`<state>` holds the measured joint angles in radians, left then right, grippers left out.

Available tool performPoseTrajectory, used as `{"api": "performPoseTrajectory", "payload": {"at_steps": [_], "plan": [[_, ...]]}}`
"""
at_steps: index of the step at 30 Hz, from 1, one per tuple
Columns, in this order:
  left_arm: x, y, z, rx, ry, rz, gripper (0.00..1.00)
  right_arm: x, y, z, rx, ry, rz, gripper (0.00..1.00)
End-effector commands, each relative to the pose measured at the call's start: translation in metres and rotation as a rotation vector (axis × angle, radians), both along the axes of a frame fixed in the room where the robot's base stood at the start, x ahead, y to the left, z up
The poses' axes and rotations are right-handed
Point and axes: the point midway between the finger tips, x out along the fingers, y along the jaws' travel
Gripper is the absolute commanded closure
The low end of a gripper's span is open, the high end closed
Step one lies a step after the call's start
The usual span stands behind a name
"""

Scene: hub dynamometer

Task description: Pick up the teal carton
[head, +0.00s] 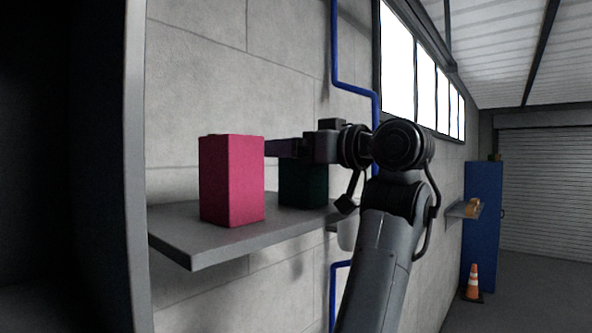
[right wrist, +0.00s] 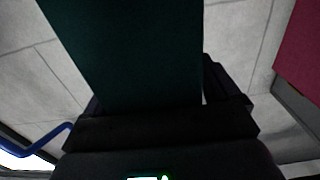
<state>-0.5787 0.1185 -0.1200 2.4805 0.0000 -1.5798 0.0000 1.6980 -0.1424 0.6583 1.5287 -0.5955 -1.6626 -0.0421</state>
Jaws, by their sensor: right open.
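The dark teal carton (head: 303,188) stands upright on the grey wall shelf (head: 185,240), its upper part hidden behind my right gripper (head: 282,148). In the right wrist view the teal carton (right wrist: 125,50) fills the middle. My right gripper (right wrist: 158,95) is open, with a dark finger showing on each side of the carton. I cannot tell whether either finger touches it. My left gripper is not in view.
A pink carton (head: 232,180) stands on the shelf, left of and nearer than the teal one. It also shows at the right wrist view's right edge (right wrist: 300,50). A concrete wall (head: 240,75) with a blue pipe (head: 352,87) is behind.

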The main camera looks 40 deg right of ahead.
Motion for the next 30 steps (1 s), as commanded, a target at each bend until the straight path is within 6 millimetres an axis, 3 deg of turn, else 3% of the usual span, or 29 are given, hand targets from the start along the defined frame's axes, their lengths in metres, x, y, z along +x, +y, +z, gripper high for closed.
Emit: {"api": "performPoseTrajectory", "payload": {"at_steps": [2, 14, 23, 30], "plan": [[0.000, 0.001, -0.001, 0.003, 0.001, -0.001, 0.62, 0.000, 0.000, 0.000, 0.000, 0.000, 0.000, 0.12], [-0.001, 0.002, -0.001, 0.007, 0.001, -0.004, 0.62, 0.000, 0.000, 0.000, 0.000, 0.000, 0.000, 0.71], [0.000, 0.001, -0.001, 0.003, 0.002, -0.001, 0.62, 0.000, 0.000, 0.002, 0.000, 0.000, 0.001, 0.71], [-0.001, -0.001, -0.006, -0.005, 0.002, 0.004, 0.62, -0.001, 0.000, 0.019, -0.001, -0.002, 0.000, 0.71]]}}
